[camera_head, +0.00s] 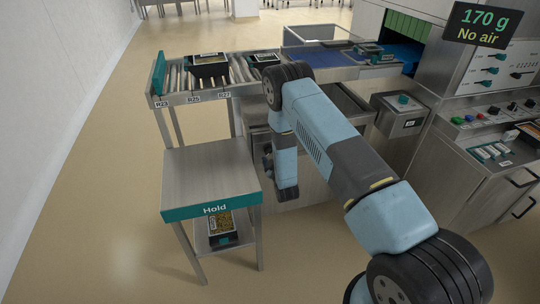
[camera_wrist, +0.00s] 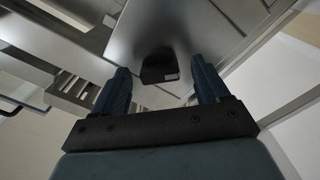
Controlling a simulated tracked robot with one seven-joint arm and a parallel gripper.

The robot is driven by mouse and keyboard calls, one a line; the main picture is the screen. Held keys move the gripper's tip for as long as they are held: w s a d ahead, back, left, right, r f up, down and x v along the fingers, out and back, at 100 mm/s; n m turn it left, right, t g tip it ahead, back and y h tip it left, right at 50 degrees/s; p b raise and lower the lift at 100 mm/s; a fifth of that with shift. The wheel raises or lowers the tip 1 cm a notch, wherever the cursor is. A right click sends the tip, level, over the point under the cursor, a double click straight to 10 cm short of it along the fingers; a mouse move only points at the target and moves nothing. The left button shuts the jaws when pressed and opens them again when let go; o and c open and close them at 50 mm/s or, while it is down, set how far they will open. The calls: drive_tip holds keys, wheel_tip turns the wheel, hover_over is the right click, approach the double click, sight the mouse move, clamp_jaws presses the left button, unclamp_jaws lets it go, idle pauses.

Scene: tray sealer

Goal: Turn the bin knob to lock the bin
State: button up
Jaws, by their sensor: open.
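A grey metal box (camera_head: 402,118) with a teal knob (camera_head: 403,98) on its top and a small label on its front stands right of my arm in the head view. I cannot read the label, so I cannot tell for sure that this is the bin. In the wrist view my gripper (camera_wrist: 160,66) is open, its two dark fingers apart with nothing held. Beyond the fingers, a dark block (camera_wrist: 158,70) with a white tag hangs against a metal surface; I cannot tell whether it is a knob. The fingers are hard to make out in the head view.
A steel Hold table (camera_head: 208,175) stands front left, with a filled tray (camera_head: 222,226) on its lower shelf. Behind is a roller conveyor (camera_head: 180,84) with black trays (camera_head: 208,68). A control panel (camera_head: 495,118) is at right. The floor at left is clear.

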drive_tip(key=shift+w+a, duration=0.15)
drive_tip(key=shift+w, duration=0.4)
drive_tip(key=shift+c, duration=0.3)
